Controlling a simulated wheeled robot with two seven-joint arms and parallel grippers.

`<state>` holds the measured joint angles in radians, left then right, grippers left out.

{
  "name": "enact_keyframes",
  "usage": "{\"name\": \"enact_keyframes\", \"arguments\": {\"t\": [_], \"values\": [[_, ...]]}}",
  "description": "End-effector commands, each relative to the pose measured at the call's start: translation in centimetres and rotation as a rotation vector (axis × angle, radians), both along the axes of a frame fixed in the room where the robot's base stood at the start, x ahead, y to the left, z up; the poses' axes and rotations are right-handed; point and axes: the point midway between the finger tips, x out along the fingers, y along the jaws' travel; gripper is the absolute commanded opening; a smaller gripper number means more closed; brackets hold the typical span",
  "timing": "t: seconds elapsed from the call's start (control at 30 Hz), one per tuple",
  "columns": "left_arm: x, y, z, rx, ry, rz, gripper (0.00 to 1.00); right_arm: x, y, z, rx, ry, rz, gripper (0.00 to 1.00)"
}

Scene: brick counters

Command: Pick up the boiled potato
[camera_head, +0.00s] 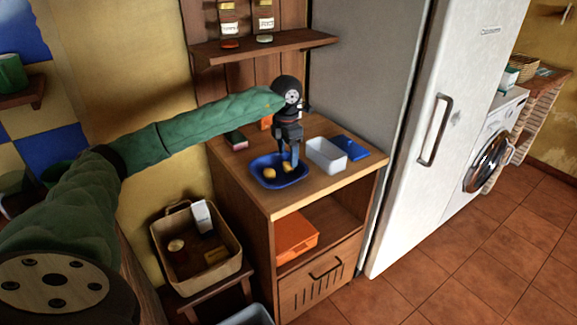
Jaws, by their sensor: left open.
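Yellowish pieces, which look like the boiled potato, lie in a blue bowl (264,182) on the wooden counter. One potato (269,174) lies left of the middle of the bowl, and another (287,168) lies at its right, right by my fingers. My left gripper (290,160) points down over the right part of the bowl, with its jaws open. The fingertips are small and dark here, so I cannot tell whether they touch the right piece. My right gripper is not in view.
A white container (326,155) and a blue lid (352,146) are right of the bowl. A dark sponge-like block (236,140) lies behind left. A shelf (265,47) hangs above. The counter's front edge (325,192) is clear. A tall white fridge (430,130) stands right.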

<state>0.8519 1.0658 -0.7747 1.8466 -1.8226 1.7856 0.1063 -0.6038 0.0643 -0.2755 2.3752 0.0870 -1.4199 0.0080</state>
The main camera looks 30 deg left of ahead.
Motion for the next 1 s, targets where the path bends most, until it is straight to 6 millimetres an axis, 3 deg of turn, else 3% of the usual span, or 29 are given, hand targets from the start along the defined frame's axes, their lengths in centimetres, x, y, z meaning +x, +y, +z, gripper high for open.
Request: {"name": "enact_keyframes", "arguments": {"t": [0.23,0.5,0.77,1.0], "values": [[0.0,-0.2,-3.2,-0.002,0.003,0.000,0.67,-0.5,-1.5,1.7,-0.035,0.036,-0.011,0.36],[0.0,-0.2,-3.8,-0.001,0.000,-0.001,0.67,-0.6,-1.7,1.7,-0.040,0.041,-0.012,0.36],[0.0,-0.2,-3.8,-0.001,0.000,-0.001,0.19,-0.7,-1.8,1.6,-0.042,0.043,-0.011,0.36],[0.0,-0.2,-3.8,-0.001,0.000,0.000,0.19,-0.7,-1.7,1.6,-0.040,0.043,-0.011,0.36]]}}
